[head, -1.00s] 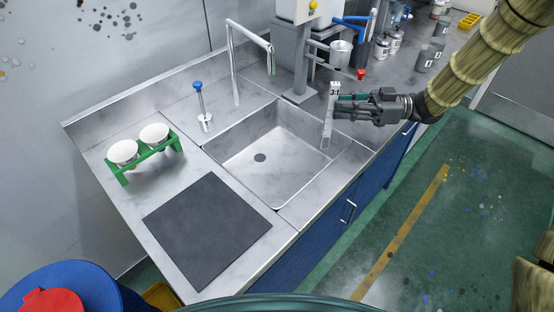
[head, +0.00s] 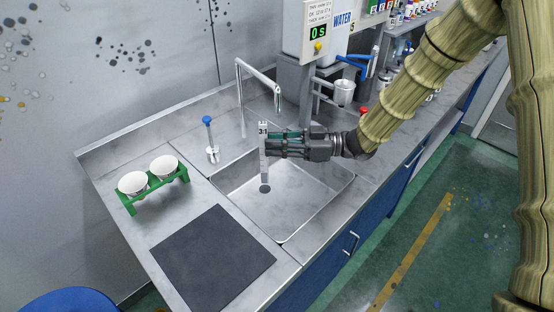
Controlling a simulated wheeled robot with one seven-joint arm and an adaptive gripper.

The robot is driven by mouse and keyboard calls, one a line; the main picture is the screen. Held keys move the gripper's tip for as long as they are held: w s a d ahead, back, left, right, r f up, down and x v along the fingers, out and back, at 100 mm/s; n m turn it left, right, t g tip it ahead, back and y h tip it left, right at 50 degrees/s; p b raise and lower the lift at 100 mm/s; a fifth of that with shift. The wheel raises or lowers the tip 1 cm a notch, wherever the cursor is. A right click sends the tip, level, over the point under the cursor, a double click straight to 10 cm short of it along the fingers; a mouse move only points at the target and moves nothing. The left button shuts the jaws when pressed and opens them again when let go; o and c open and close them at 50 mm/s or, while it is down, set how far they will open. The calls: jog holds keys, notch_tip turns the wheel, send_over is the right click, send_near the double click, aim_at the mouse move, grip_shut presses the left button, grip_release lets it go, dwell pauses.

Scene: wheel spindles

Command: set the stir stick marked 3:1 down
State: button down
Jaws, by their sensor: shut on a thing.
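In the picture, the stick's lower end shows over the sink basin near the drain. I cannot tell its exact height above the basin. The gripper reaches in from the right, and its fingers hide part of the stick.
A dark mat (head: 212,262) lies bare on the counter in front. A green rack (head: 153,189) with two white cups stands left of the sink (head: 300,205). A blue-topped rod (head: 208,137) and a tall faucet (head: 240,100) stand behind the sink. A dispenser with a display is at the back.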

notch_tip(320, 180, down, 7)
jog(key=p, duration=0.1)
jog(key=shift+d+r, duration=0.2)
dwell(0.4)
jog(key=shift+f+b, duration=0.35)
jog(key=shift+f, duration=0.3)
jog(key=c, duration=1.5)
grip_release()
jog(key=shift+o, duration=0.2)
jog(key=shift+r, duration=0.15)
